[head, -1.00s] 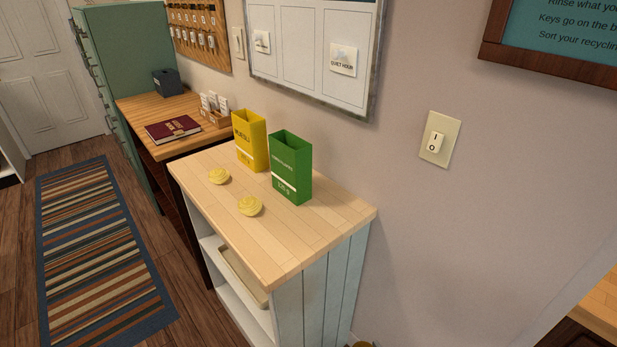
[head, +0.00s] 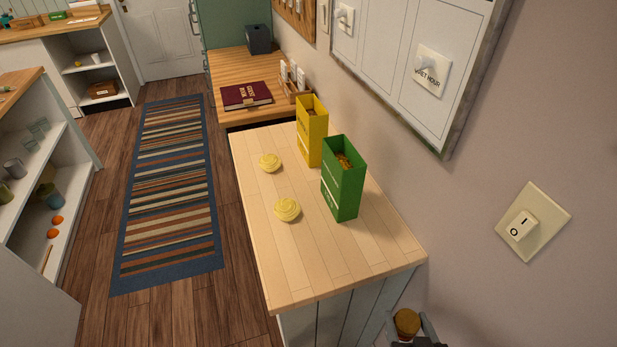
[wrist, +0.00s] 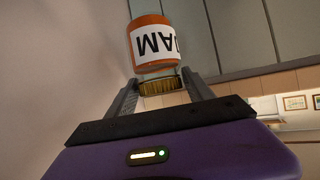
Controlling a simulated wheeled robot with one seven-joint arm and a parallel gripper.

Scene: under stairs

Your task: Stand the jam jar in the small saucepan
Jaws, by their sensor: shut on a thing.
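The jam jar (wrist: 152,45) shows in the wrist view, orange with a white label reading JAM, upside down in that picture. Its gold lid (wrist: 160,87) sits between the fingers of my gripper (wrist: 158,92), which is shut on it. In the head view the lid (head: 406,321) and my gripper (head: 410,330) show at the bottom edge, in front of the near end of the wooden-topped shelf unit; the jar's body is hidden there. I cannot make out a small saucepan in either view.
The shelf-unit top (head: 350,265) holds a green box (head: 343,190), a yellow box (head: 311,140) and two yellow round things (head: 287,209). Open shelves with mugs (head: 14,168) stand at the left. The striped rug (head: 170,190) and floor between are clear.

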